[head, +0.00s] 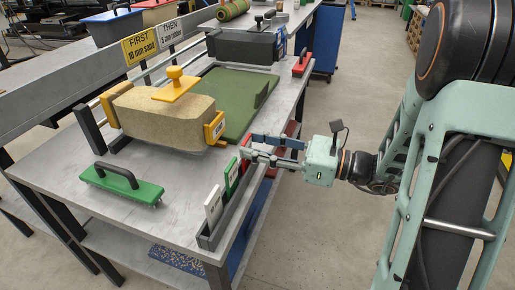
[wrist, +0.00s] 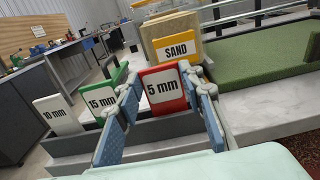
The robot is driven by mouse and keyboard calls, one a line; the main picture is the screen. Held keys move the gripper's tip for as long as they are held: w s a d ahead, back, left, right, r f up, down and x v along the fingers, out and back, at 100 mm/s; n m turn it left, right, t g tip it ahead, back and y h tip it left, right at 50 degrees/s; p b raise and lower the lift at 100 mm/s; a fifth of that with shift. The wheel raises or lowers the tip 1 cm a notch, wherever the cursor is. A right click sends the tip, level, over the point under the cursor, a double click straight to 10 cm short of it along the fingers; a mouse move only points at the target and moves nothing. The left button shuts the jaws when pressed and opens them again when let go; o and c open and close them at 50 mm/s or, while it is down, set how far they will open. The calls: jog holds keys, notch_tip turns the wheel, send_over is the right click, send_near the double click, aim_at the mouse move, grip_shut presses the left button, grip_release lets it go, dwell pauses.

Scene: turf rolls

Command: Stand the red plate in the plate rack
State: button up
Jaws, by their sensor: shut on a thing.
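The red plate (wrist: 167,88), marked 5 mm, stands upright between my fingers in the wrist view. In the head view only a little of it shows by my fingertips. My gripper (head: 250,147) reaches in from the right and is shut on the red plate. The grey plate rack (head: 206,238) runs along the table's right edge. It holds a white plate (head: 213,204), marked 10 mm, and a green plate (head: 231,175), marked 15 mm, both upright. The red plate is in line with them at the rack's far end. I cannot tell whether its lower edge sits in a slot.
Bare tabletop lies between float and rack.

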jog(key=shift+r, duration=0.1)
jog(key=o, duration=1.1)
jog(key=shift+d, duration=0.2)
jog(key=p+v, duration=0.2)
jog(key=v, duration=0.9)
jog(key=shift+s+d, duration=0.15)
jog(key=shift+d, duration=0.15)
